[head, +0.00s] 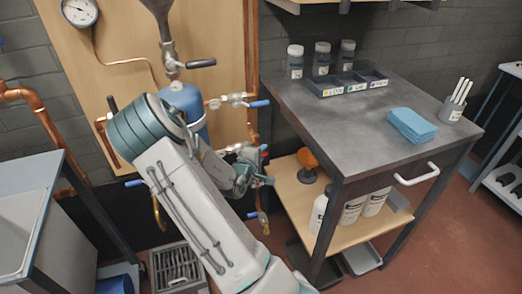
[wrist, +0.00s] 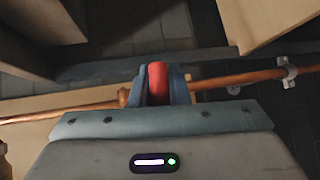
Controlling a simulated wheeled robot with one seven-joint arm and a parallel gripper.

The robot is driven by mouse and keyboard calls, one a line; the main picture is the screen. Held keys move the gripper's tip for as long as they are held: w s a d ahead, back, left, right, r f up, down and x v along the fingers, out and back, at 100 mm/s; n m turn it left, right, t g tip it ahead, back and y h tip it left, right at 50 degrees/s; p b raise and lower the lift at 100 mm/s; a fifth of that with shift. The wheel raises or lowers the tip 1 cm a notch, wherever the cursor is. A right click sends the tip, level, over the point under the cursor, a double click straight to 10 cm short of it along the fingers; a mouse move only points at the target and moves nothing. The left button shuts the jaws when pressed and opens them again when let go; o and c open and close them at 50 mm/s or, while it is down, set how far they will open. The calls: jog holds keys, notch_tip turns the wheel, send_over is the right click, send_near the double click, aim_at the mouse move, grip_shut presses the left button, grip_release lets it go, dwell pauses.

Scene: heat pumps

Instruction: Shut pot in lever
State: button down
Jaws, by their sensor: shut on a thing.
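A blue pot (head: 184,103) is mounted on the wooden board (head: 118,45), partly hidden behind my arm. A funnel and a valve with a dark lever (head: 201,63) sit above it. A valve with a blue lever (head: 259,103) sits on the pipework to its right. My gripper (head: 262,172) is low, to the right of the pot, close to the pipe. In the wrist view my gripper (wrist: 160,88) is shut on a red lever (wrist: 158,82), which stands between the two fingers. I cannot tell from its label which valve this lever belongs to. The lever's lower part is hidden.
A copper pipe (wrist: 235,79) runs across behind my fingers. A workbench (head: 340,110) with bottles and a blue cloth stack (head: 411,125) stands close to the right. A sink (head: 25,215) is at left, and a pressure gauge (head: 80,12) hangs at upper left.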

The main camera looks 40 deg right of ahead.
jog(key=shift+w+a+f+m+g+y+p, duration=0.15)
jog(key=shift+a+f+m+y+p, duration=0.15)
jog(key=shift+f+m+y, duration=0.4)
jog(key=shift+a+f+m+g+y+p, duration=0.2)
jog(key=shift+f+m+y, duration=0.3)
jog(key=shift+f+y, duration=0.4)
jog(key=shift+r+y, duration=0.15)
jog(key=shift+y, duration=0.15)
jog(key=c, duration=1.4)
grip_release()
jog(key=shift+p+v, duration=1.85)
jog(key=shift+v, duration=5.1)
